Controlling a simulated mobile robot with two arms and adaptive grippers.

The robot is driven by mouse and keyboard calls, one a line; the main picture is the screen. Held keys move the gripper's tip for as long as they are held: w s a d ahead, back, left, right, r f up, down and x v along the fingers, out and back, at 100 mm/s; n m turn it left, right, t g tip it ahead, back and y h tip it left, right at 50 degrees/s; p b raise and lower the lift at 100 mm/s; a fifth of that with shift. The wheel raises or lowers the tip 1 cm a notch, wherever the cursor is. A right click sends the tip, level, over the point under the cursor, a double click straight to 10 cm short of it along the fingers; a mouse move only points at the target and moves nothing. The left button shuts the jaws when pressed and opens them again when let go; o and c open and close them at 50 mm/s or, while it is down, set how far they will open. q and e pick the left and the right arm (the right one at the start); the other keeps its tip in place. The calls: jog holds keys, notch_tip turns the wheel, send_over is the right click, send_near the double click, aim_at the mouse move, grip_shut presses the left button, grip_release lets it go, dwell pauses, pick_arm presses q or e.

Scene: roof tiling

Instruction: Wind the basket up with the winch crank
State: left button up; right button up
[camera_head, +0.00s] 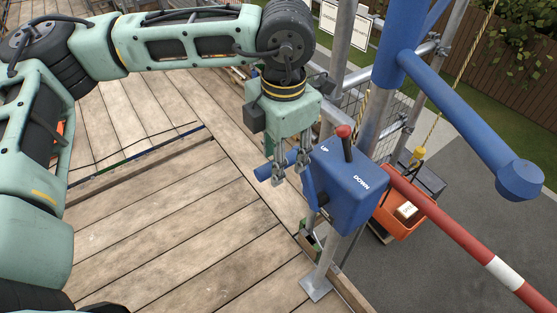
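The blue winch box (350,187) is fixed to a scaffold pole, marked UP and DOWN, with a red-knobbed lever (345,142) on top. Its blue crank handle (264,173) sticks out on the left side. My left gripper (291,175) points down at the handle. One finger crosses in front of the handle and the other is near its inner end; I cannot tell whether they press on it. The orange basket (398,228) is at the right behind the box, below a yellow hook (417,154) on a rope, with a light block inside. My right gripper is not in view.
A red and white rail (447,225) runs right of the box. A thick blue hoist arm (460,115) reaches over the grey ground. A wire mesh panel and poles stand behind the gripper.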

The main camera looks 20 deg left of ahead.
pick_arm(q)
notch_tip(320, 180, up, 10)
jog(key=shift+s+d, duration=0.2)
jog(key=shift+d, duration=0.1)
jog(key=shift+f, duration=0.15)
